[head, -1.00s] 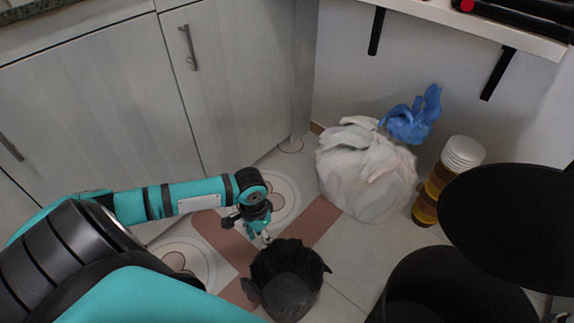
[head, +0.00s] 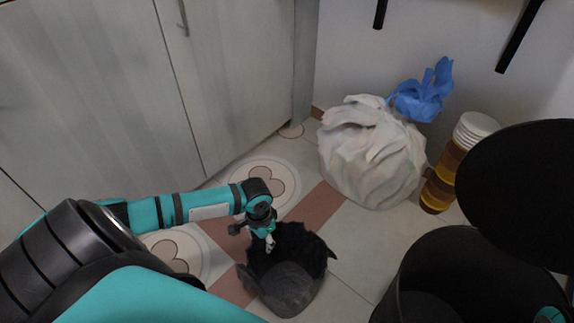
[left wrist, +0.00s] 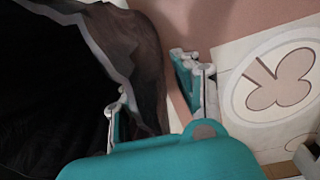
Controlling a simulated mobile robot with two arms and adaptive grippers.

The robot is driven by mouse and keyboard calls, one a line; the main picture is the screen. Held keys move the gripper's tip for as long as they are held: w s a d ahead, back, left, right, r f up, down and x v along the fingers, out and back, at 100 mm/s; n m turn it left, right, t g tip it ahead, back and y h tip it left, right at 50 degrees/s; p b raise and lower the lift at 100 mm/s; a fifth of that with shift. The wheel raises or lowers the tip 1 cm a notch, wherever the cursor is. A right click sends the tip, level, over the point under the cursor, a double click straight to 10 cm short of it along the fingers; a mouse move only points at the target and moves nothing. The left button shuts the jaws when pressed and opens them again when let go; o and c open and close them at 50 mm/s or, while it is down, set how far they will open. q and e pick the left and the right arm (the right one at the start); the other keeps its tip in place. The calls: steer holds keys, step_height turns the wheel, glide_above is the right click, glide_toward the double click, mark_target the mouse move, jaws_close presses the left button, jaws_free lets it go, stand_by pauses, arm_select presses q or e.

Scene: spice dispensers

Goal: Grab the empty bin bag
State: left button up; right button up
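The empty bin bag (head: 290,288), dark grey to black, stands open-mouthed on the floor at bottom centre of the head view. My left gripper (head: 269,242) reaches down at the upper left of its mouth. In the left wrist view the bag (left wrist: 60,85) fills the left side, with a pale, jagged rim. There my left gripper (left wrist: 158,98) is open, its fingers apart on either side of the bag's rim wall, one on the bag's inner side and one outside. I cannot tell whether either finger touches the bag. My right gripper is not in view.
A full white bag (head: 370,160) with a blue tie (head: 425,95) stands near the wall, beside stacked amber containers (head: 448,175). A black bin (head: 395,285) with a raised round lid (head: 525,195) is at right. Grey cabinets (head: 110,90) are at left. Tiled floor is free between.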

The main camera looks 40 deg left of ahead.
arm_select(q)
steer(key=shift+f, duration=0.55)
jaws_close()
